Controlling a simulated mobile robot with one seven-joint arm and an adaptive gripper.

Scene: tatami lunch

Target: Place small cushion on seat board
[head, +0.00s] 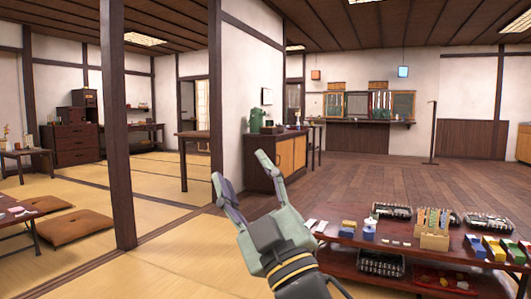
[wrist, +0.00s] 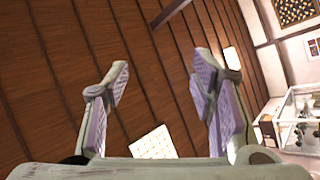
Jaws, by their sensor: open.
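My gripper (head: 239,166) is raised in the lower middle of the head view, with its fingers apart and nothing between them. In the wrist view my gripper (wrist: 161,75) is open and empty, pointing at the ceiling. Two flat brown cushions (head: 75,226) lie on the tatami at the left, far from my gripper; I cannot tell whether either is the small cushion. I cannot pick out a seat board in either view.
A dark red low table (head: 345,231) with trays, a wooden holder and small boxes stands at the right, close to my gripper. A dark post (head: 118,130) stands at the left. A cabinet (head: 287,158) stands by the wall. The wooden floor (head: 385,180) behind the table is clear.

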